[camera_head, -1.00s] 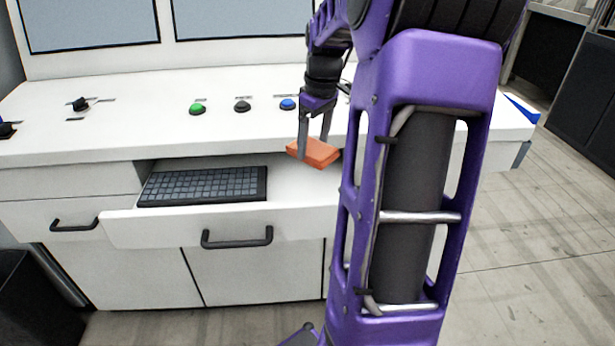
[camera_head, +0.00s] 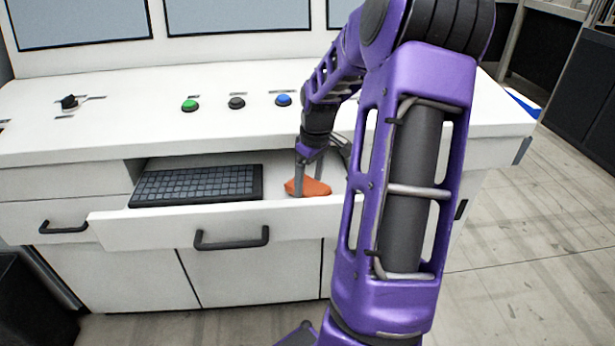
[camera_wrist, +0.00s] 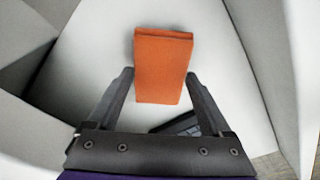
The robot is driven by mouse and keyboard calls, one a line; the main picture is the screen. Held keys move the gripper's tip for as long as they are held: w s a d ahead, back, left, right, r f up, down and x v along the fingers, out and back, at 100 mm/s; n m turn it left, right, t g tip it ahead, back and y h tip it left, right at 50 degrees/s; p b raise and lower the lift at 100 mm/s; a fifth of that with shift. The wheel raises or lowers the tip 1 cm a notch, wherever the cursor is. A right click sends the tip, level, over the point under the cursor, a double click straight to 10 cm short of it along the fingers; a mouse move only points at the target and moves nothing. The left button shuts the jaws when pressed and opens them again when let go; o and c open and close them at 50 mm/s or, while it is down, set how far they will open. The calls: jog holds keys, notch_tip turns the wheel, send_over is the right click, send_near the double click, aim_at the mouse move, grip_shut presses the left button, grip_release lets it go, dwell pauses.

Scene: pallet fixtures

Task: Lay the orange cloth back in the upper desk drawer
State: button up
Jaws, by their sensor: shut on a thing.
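The orange cloth (camera_head: 309,188) is a small folded block, low over or on the right part of the open upper drawer (camera_head: 160,225). My gripper (camera_head: 308,188) is shut on the cloth, with one finger on each side. The wrist view shows the folded cloth (camera_wrist: 163,65) between my fingers (camera_wrist: 160,88), with the pale drawer floor behind it. I cannot tell whether the cloth touches the drawer floor. My arm hides the drawer's right end.
A black keyboard (camera_head: 197,185) lies in the drawer to the left of the cloth. The white desk top (camera_head: 220,130) overhangs the drawer's back and carries green (camera_head: 190,105), black (camera_head: 237,102) and blue (camera_head: 283,99) buttons. The drawer's front has a dark handle (camera_head: 232,238).

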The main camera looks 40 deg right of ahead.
aim_at(307, 177)
jog(key=w+d, duration=0.2)
jog(key=w, duration=0.1)
jog(key=shift+a+f, duration=0.15)
jog(key=shift+f, duration=0.4)
jog(key=o, duration=1)
jog(key=shift+s, duration=0.1)
jog(key=r, duration=0.4)
jog(key=s+r+p, duration=0.1)
jog(key=r, duration=0.7)
jog(key=shift+s+d, duration=0.2)
